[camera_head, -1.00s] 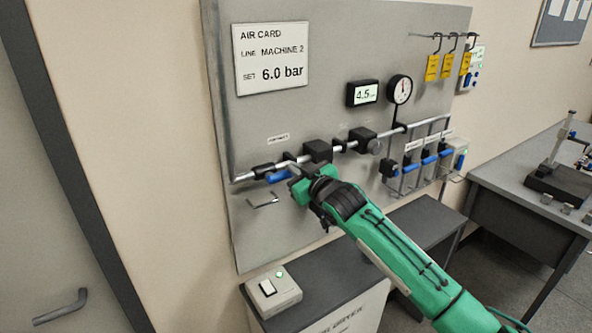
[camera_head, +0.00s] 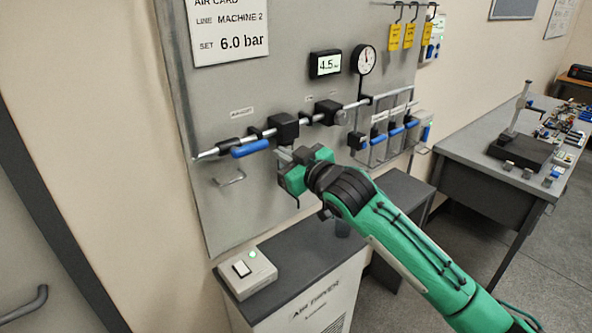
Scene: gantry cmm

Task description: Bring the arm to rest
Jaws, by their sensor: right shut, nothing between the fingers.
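My right gripper (camera_head: 285,155) is at the end of the green arm that comes in from the lower right. It is shut and empty, in front of the grey panel (camera_head: 240,205). Its tip is just below the pipe, right of the blue lever handle (camera_head: 250,148), and looks apart from it. The lever handle lies along the pipe. My left gripper is not in view.
A grey cabinet (camera_head: 345,262) with a switch box (camera_head: 245,273) stands below the panel. Valves with blue handles (camera_head: 396,132) sit right of the gripper. A gauge (camera_head: 364,59) and a 4.5 display (camera_head: 325,64) are above. A workbench (camera_head: 465,150) stands at the right.

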